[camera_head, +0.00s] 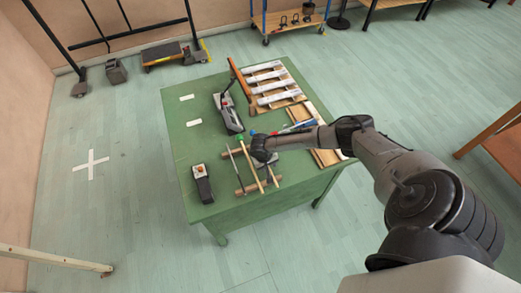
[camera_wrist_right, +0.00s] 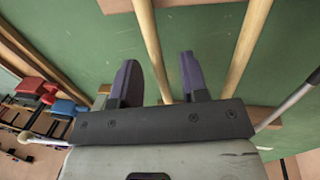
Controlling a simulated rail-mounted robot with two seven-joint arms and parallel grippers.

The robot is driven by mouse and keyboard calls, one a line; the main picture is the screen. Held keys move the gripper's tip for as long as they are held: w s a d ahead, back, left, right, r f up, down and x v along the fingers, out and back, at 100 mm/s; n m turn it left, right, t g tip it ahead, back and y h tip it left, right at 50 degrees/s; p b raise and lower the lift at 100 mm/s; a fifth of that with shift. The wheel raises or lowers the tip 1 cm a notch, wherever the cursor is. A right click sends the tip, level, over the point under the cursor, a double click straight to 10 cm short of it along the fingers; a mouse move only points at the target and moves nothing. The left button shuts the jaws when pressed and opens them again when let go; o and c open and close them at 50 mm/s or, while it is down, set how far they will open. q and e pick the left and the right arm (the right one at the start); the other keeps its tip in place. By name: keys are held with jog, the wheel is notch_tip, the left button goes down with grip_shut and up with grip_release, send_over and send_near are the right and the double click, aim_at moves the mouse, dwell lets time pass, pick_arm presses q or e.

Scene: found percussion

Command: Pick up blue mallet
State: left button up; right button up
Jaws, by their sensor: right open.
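The blue mallet's small blue head (camera_head: 253,132) shows in the head view at the back of a wooden rack (camera_head: 239,153) on the green table (camera_head: 225,207). Its handle is partly hidden by my right gripper (camera_head: 262,157), which is over the rack. In the right wrist view, my right gripper (camera_wrist_right: 161,82) is open with two dark fingers. A wooden handle (camera_wrist_right: 151,42) runs between the fingers, and I see no contact. Another wooden handle (camera_wrist_right: 246,48) lies to the right. The heads are out of that view, so it shows no colour. My left gripper is out of view.
A green-headed mallet (camera_head: 240,138) lies left of the blue head. A thin metal rod is on the rack's left. A black device (camera_head: 203,184) stands at front left and a grey one (camera_head: 228,114) behind. Metal bars (camera_head: 271,86) on a wooden frame fill the back right.

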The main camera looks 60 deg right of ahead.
jog(key=shift+c, duration=0.5)
grip_shut()
jog(key=shift+r, duration=0.1)
